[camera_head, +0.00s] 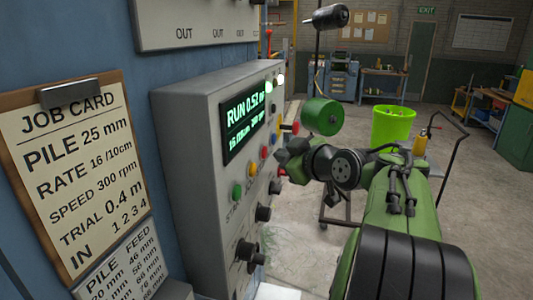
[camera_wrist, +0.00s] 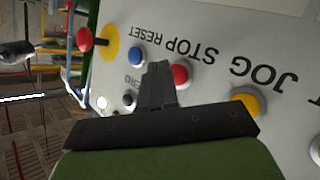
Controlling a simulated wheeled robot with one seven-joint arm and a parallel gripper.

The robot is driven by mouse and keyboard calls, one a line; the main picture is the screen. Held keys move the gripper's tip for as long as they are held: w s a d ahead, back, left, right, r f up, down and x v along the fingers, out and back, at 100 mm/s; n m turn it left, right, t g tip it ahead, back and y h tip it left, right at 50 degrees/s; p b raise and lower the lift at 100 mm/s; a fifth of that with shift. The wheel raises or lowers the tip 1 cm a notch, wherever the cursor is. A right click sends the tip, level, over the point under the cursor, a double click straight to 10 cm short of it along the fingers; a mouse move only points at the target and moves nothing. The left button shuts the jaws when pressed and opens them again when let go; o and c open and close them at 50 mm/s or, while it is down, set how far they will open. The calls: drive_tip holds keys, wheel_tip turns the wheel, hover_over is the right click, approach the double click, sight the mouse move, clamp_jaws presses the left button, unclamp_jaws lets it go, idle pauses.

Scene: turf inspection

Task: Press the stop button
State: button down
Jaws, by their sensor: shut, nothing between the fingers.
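The stop button is a red round button (camera_wrist: 180,75) below the upside-down word STOP in the wrist view. My gripper (camera_wrist: 158,70) is shut and empty. Its fingertips point at the panel and overlap the left edge of the red button in that view. I cannot tell whether they touch it. In the head view my arm reaches from the right to the front of the control box (camera_head: 194,150), with the gripper end close to its column of buttons.
A blue RESET button (camera_wrist: 136,55) and a yellow JOG button (camera_wrist: 245,102) flank the stop button. A red mushroom button (camera_wrist: 85,38) sticks out by a yellow disc. The lit display (camera_head: 244,120) reads RUN. A job card (camera_head: 73,165) hangs left. A green bin (camera_head: 393,127) stands behind.

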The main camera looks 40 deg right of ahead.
drive_tip(key=shift+w, duration=0.1)
drive_tip(key=shift+w+a, duration=0.25)
idle(0.3)
drive_tip(key=shift+w+a+b, duration=0.35)
drive_tip(key=shift+w+b, duration=0.05)
drive_tip(key=shift+w, duration=0.05)
idle(0.9)
drive_tip(key=shift+s+d, duration=0.55)
drive_tip(key=shift+s, duration=0.25)
drive_tip(key=s+d, duration=0.1)
drive_tip(key=s, duration=0.1)
drive_tip(key=s+d, duration=0.2)
